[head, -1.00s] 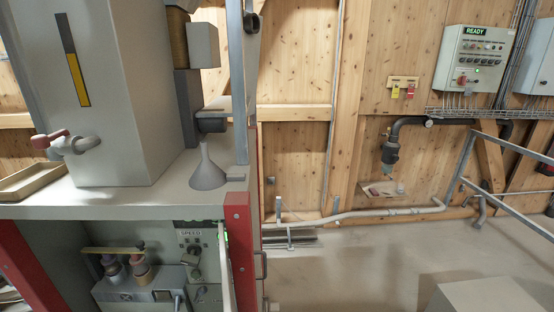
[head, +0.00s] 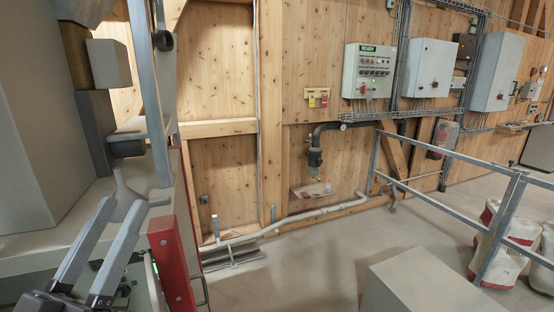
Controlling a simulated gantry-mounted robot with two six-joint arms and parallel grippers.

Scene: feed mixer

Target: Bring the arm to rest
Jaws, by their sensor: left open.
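My left gripper (head: 122,220) shows at the lower left of the head view. Its two grey fingers point up and to the right and stand apart, with nothing held between them. The fingertips appear in front of the grey funnel (head: 126,197) on the machine's ledge and hide part of it. I cannot tell how far the fingers are from the funnel. My right gripper is not in view.
A red post (head: 171,262) stands right of the gripper. A control panel reading READY (head: 370,72) hangs on the wooden wall. A grey box (head: 420,285) is at the front; floor between is open.

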